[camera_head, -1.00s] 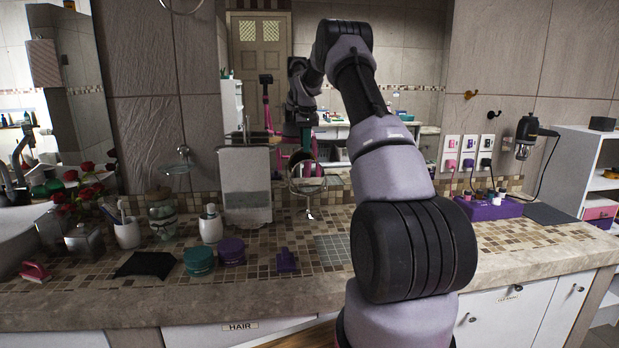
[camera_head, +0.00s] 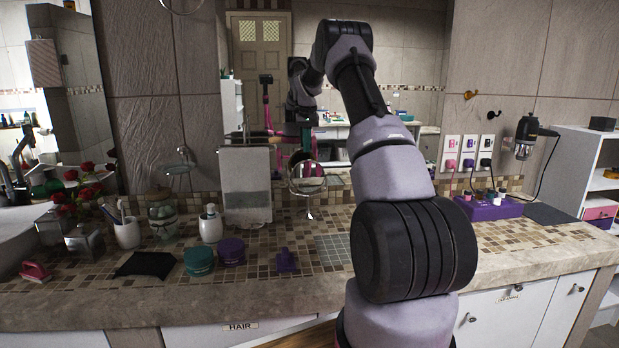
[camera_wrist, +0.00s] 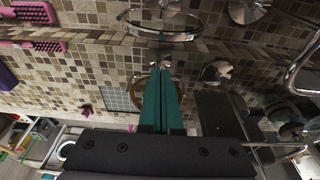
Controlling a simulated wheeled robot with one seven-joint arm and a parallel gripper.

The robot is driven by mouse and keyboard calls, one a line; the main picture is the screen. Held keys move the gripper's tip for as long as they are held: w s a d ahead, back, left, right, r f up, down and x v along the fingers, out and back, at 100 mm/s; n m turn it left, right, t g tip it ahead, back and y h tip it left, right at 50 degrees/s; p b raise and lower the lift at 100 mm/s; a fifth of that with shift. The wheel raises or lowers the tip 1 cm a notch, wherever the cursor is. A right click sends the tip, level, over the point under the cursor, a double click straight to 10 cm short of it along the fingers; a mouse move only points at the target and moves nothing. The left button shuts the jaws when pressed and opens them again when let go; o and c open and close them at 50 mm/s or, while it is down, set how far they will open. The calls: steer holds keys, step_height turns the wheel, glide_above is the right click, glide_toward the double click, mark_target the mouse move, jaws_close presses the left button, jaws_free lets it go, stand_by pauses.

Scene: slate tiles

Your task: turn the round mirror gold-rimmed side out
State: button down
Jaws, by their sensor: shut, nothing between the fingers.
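The round mirror (camera_head: 307,188) stands upright on its chrome stand on the tiled counter, close to the wall mirror, in the head view. Its rim looks thin there and its colour is too small to tell. In the wrist view a gold-coloured ring (camera_wrist: 136,88) shows partly behind my fingers, and a silver-rimmed ring (camera_wrist: 165,37) lies above them; I cannot tell which is a reflection. My gripper (camera_wrist: 161,72) is shut and empty, with teal fingers beside the gold ring; contact cannot be judged. My arm and reflections hide the gripper in the head view.
Teal (camera_head: 198,261) and purple (camera_head: 231,251) tubs sit in front. A purple holder (camera_head: 488,208) is at right.

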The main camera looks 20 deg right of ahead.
steer(key=shift+f, duration=0.1)
steer(key=shift+f, duration=2.4)
steer(key=shift+s+a+f, duration=0.8)
steer(key=shift+s, duration=1.85)
step_height(320, 180, up, 12)
